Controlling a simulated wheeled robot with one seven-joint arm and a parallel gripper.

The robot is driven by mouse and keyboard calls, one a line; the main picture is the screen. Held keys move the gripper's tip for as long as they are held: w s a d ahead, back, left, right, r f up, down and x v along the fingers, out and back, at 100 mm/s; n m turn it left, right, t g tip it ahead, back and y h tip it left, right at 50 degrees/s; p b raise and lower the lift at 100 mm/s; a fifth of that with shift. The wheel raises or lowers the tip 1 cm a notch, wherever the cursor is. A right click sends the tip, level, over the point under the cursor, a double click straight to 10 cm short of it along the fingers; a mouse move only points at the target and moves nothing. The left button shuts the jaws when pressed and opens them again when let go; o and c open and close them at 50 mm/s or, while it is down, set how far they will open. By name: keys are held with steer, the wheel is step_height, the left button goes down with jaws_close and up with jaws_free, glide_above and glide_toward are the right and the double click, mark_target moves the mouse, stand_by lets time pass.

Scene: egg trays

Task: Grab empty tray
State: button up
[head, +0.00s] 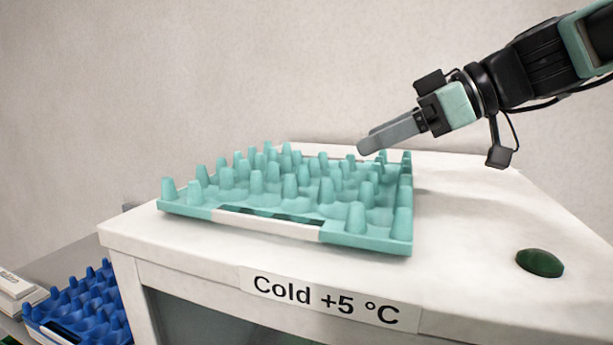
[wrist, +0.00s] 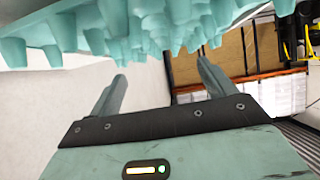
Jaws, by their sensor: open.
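A teal egg tray (head: 365,240) with upright pegs and no eggs in it lies on top of a white cabinet (head: 470,270). My gripper (head: 372,146) reaches in from the upper right and is open and empty. Its fingers point down and left, over the tray's back right part. I cannot tell from the head view whether they touch the pegs. In the wrist view the two fingers (wrist: 161,82) stand apart, with nothing seen between them. The teal tray (wrist: 130,28) fills the top of that view, beyond the fingertips.
The cabinet bears a "Cold +5 °C" label (head: 328,298). A green dome (head: 540,263) sits on its top at the right. A blue tray (head: 85,308) and a small white box (head: 14,287) stand lower at the left.

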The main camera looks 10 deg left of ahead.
steer(key=p+x, duration=0.1)
steer(key=x, duration=0.3)
steer(key=shift+a, duration=0.1)
steer(key=p+x, duration=0.2)
steer(key=x, duration=0.1)
steer(key=p+x, duration=0.1)
steer(key=p, duration=0.1)
steer(key=shift+s+a+r, duration=0.2)
steer(key=shift+a+r, duration=0.1)
steer(key=shift+a, duration=0.1)
steer(key=shift+a+f, duration=0.3)
steer(key=shift+f, duration=0.05)
steer(key=shift+w, duration=0.1)
steer(key=c, duration=1.4)
